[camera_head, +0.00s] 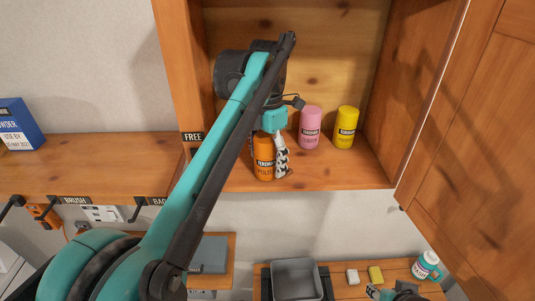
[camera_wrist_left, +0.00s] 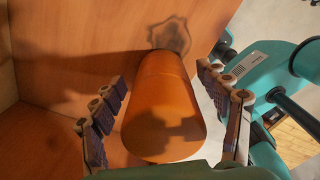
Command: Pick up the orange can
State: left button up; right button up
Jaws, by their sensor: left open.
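The orange can (camera_head: 264,165) stands upright at the front left of the open wall cabinet. My left gripper (camera_head: 268,146) reaches down to it, with one finger visible along its right side. In the left wrist view the orange can (camera_wrist_left: 163,110) lies between the two open fingers of that gripper (camera_wrist_left: 162,78).
A pink can (camera_head: 310,128) and a yellow can (camera_head: 346,128) stand to the right on the cabinet floor (camera_head: 345,177). The cabinet door (camera_head: 470,130) hangs open at right. A blue box (camera_head: 20,125) is on the left shelf. Below are a grey bin (camera_head: 296,280) and a teal bottle (camera_head: 427,266).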

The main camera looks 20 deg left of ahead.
pick_arm(q)
jog(key=shift+s+f, duration=0.1)
jog(key=shift+f, duration=0.2)
jog(key=shift+s+a, duration=0.15)
jog(key=shift+s, duration=0.1)
jog(key=shift+w, duration=0.2)
jog(key=c, duration=1.1)
jog(key=shift+s, duration=0.1)
jog(key=c, duration=0.3)
jog(key=shift+c, duration=0.2)
